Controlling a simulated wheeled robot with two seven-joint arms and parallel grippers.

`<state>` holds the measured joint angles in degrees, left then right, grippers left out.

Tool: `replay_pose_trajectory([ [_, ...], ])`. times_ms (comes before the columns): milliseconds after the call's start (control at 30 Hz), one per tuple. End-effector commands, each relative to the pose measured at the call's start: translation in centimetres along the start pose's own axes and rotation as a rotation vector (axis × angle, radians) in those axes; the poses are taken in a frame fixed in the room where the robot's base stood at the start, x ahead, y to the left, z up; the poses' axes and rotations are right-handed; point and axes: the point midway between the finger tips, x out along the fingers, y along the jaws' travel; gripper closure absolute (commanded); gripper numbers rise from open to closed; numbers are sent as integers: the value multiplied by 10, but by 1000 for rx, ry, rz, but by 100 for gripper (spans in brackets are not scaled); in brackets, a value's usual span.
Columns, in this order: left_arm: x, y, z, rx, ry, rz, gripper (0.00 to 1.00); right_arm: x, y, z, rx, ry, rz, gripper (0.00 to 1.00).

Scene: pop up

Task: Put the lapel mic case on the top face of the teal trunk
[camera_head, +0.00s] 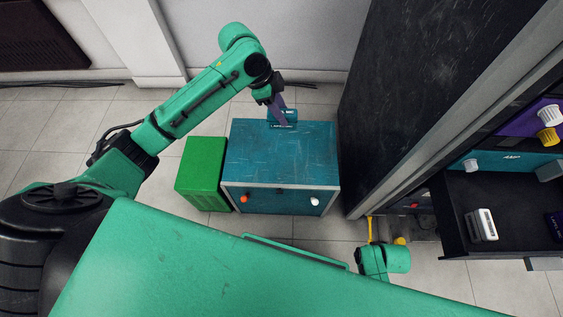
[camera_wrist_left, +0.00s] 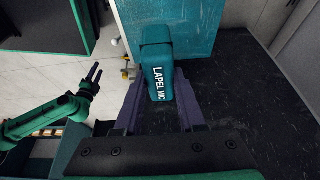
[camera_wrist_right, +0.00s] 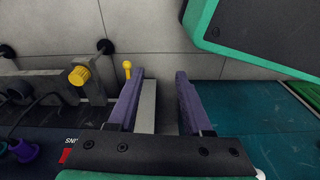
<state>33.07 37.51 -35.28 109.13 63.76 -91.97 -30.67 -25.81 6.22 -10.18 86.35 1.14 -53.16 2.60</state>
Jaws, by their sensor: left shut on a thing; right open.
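The teal trunk (camera_head: 285,145) stands on the floor in the middle of the head view, its scratched top face bare except at the far edge. My left gripper (camera_head: 280,110) is shut on the lapel mic case (camera_head: 284,119), a small teal case with white lettering. The case is over the far edge of the trunk's top; I cannot tell whether it touches. In the left wrist view the case (camera_wrist_left: 157,62) sits between the purple fingers, lettering visible. In the right wrist view my right gripper (camera_wrist_right: 158,105) is open and empty; a teal surface lies to its right.
A green box (camera_head: 202,172) stands against the trunk's left side. A tall black cabinet side (camera_head: 405,90) rises close at its right. An open black drawer (camera_head: 500,215) at the far right holds a white item (camera_head: 482,224). Tiled floor lies left and behind.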

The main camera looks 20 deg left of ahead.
Motion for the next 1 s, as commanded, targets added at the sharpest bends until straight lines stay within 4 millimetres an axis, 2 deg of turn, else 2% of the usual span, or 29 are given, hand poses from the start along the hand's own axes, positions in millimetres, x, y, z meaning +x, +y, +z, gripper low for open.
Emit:
replay_pose_trajectory([
  [167,53,2,22,-5,-2,7,100,-24,-8,-23,-5,18,-15,50],
  [400,125,1,52,-6,0,4,100,-78,-17,-44,-19,34,-39,50],
  [700,173,1,72,-5,1,1,100,-129,-22,-47,-32,49,-57,50],
  [800,178,0,74,-4,1,-1,100,-139,-22,-46,-35,48,-60,50],
  [933,177,0,73,-4,1,-1,100,-140,-22,-46,-35,47,-59,50],
  [967,177,1,73,-4,0,0,53,-140,-22,-46,-35,47,-59,50],
  [1000,177,1,73,-4,0,0,38,-140,-22,-46,-35,47,-59,50],
])
